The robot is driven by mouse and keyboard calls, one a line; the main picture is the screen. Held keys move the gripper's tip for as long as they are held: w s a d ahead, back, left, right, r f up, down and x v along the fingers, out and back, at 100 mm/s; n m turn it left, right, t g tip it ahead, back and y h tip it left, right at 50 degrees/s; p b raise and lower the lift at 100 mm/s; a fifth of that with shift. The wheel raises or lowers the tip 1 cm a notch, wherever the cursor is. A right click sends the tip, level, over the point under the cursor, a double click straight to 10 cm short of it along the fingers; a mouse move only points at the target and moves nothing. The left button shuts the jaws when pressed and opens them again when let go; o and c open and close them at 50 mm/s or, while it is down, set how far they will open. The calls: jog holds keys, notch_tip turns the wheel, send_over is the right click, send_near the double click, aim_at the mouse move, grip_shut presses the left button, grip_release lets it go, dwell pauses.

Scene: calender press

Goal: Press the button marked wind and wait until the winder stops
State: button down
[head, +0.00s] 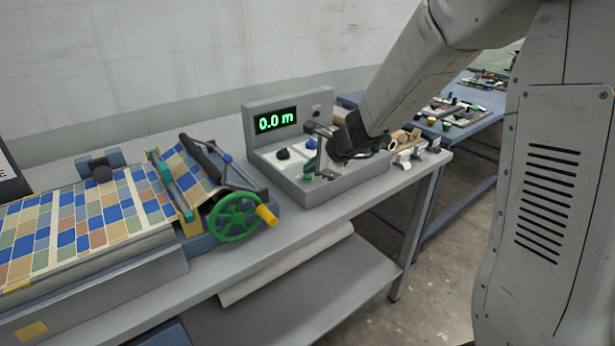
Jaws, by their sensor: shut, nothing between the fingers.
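The grey control box (318,192) stands on the table with a lit green display (276,121) reading 0.0 m. Its top carries a black knob (283,153), a blue knob or button (311,143) and a green button (307,177). Any "wind" marking is too small to read. My gripper (312,158) is over the right half of the box, shut and empty, with its fingers pointing left and down near the green button. I cannot tell whether it touches anything. My gripper hides part of the panel's right side.
At left, a machine carries patterned tile-coloured sheet (80,225), with a green handwheel (237,217) and yellow handle (266,215). Small rolls and fittings (410,150) lie right of the box. A blue table (480,125) with loose parts stands behind. A pale roll (290,262) lies on the lower shelf.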

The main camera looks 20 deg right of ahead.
aim_at(311, 178)
jog(key=shift+f, duration=0.4)
dwell(0.6)
jog(key=shift+r, duration=0.8)
notch_tip(311, 178, up, 5)
dwell(0.4)
dwell(0.3)
